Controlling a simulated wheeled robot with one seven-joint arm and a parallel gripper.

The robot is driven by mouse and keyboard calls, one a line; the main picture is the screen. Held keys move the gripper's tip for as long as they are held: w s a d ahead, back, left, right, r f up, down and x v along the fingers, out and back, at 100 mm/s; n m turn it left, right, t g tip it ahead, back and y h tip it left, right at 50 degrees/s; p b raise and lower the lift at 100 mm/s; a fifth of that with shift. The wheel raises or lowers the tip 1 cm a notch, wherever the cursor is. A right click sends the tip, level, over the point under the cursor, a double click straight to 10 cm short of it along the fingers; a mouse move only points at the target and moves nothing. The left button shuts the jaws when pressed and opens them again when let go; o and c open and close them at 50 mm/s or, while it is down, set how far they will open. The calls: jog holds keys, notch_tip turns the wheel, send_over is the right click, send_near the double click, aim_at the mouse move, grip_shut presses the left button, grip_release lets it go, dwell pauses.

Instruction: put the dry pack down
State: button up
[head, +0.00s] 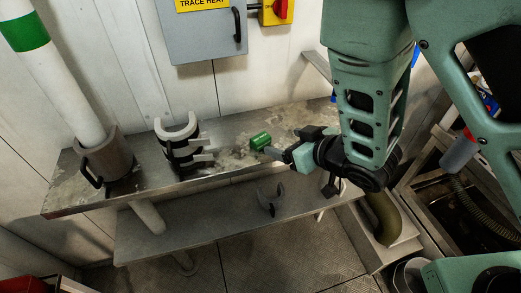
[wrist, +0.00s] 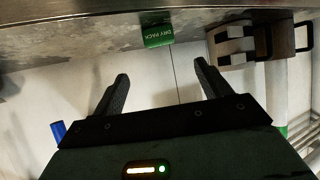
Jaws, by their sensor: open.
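The dry pack (head: 260,141) is a small green cylinder lying on the metal bench (head: 228,130). In the wrist view the dry pack (wrist: 158,36) shows its white "DRY PACK" label, beyond my fingertips and roughly centred between them. My gripper (head: 270,152) is just right of and in front of the pack in the head view. In the wrist view my gripper (wrist: 161,77) has its two dark fingers wide apart with nothing between them. A gap shows between the fingertips and the pack. One finger is mostly hidden in the head view.
Black-and-white half-round clamps (head: 180,148) stand on the bench left of the pack. A grey collar with a handle (head: 108,160) surrounds the white pipe (head: 58,75) at far left. A lower shelf (head: 200,235) holds a loose grey clip (head: 270,198). Bare bench lies around the pack.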

aim_at(262, 139)
jog(key=shift+w+f+b, duration=0.1)
jog(key=shift+f+b, duration=0.35)
jog(key=shift+b, duration=0.1)
jog(key=x, duration=0.3)
jog(key=shift+w+a+r+b, duration=0.15)
jog(key=shift+w+a+b, duration=0.15)
jog(key=shift+w, duration=0.05)
jog(key=shift+f+p+x, duration=0.25)
jog(key=shift+p+x, duration=0.45)
jog(key=shift+x, duration=2.35)
jog(key=shift+s, duration=0.2)
jog(key=c, duration=1.2)
jog(key=shift+o, duration=0.2)
jog(key=shift+r, duration=0.1)
